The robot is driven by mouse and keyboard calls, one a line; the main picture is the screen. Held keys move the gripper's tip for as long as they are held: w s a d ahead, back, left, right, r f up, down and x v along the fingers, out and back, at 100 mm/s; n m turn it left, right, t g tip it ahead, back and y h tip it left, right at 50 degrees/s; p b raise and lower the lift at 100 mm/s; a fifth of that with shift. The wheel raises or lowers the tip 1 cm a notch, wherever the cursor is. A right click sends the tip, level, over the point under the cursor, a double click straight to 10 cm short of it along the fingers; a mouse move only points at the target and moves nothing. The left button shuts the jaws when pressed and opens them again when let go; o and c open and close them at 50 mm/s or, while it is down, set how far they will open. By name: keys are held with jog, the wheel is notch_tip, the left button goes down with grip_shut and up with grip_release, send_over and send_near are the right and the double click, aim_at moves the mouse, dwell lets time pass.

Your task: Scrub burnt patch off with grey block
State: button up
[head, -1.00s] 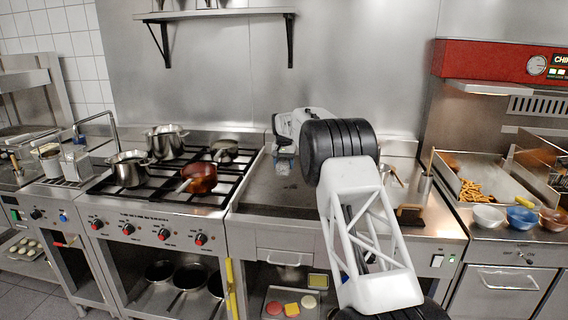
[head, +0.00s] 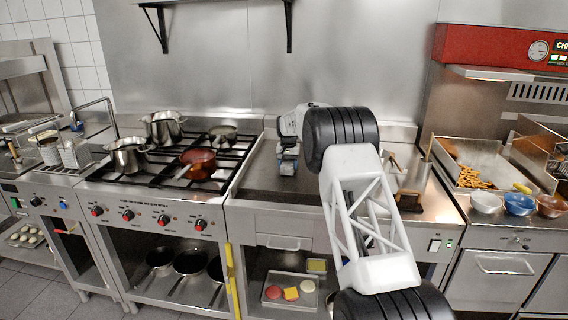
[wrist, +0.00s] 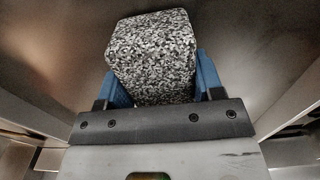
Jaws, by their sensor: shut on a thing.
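My gripper (head: 287,163) is over the left part of the flat griddle (head: 262,181) in the head view. In the wrist view its blue fingers (wrist: 163,88) are shut on a speckled grey block (wrist: 150,50), one finger on each side. The block's lower face and whether it touches the griddle cannot be told. No burnt patch can be made out; my arm and the block cover part of the plate.
A stove with pots (head: 127,155) and a copper-coloured pan (head: 198,163) stands left of the griddle. A dark-bristled brush (head: 409,199) is at the griddle's right. Bowls (head: 520,204) and a tray of chips (head: 470,176) are further right.

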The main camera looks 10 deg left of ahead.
aim_at(299, 172)
jog(key=shift+d, duration=0.5)
jog(key=shift+d+f, duration=0.15)
jog(key=shift+d, duration=1.8)
jog(key=shift+a, duration=3.6)
jog(key=shift+r, duration=4.2)
jog(key=m, duration=0.2)
jog(key=s+m, duration=0.1)
jog(key=m, duration=0.1)
jog(key=shift+m, duration=0.4)
jog(key=m, duration=0.4)
jog(key=shift+s+f, duration=0.1)
jog(key=shift+s, duration=0.25)
